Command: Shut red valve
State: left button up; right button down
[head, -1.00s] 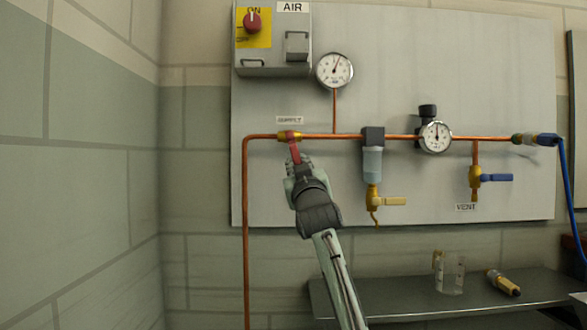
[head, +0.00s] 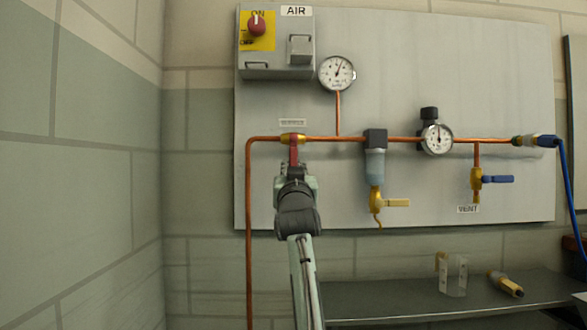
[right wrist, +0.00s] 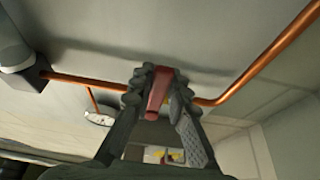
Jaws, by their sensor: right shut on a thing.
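The red valve (head: 294,151) is a brass body on the copper pipe with a red lever handle, under a small label at the board's left. The lever hangs about straight down, crosswise to the horizontal pipe. My right gripper (head: 294,171) comes up from below and is shut on the lever's lower part, hiding its end. In the right wrist view the red lever (right wrist: 158,90) sits between the two dark fingers (right wrist: 158,97). My left gripper is not in view.
Copper pipe (head: 358,138) runs along the grey board (head: 440,60). A filter with a yellow tap (head: 396,203), a regulator gauge (head: 437,139) and a blue vent handle (head: 498,179) are to the right. A shelf (head: 400,298) is below. The tiled wall (head: 80,190) at left is bare.

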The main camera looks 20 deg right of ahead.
jog(key=c, duration=1.4)
grip_release()
jog(key=shift+c, duration=0.2)
jog(key=shift+a, duration=0.1)
jog(key=v, duration=1.2)
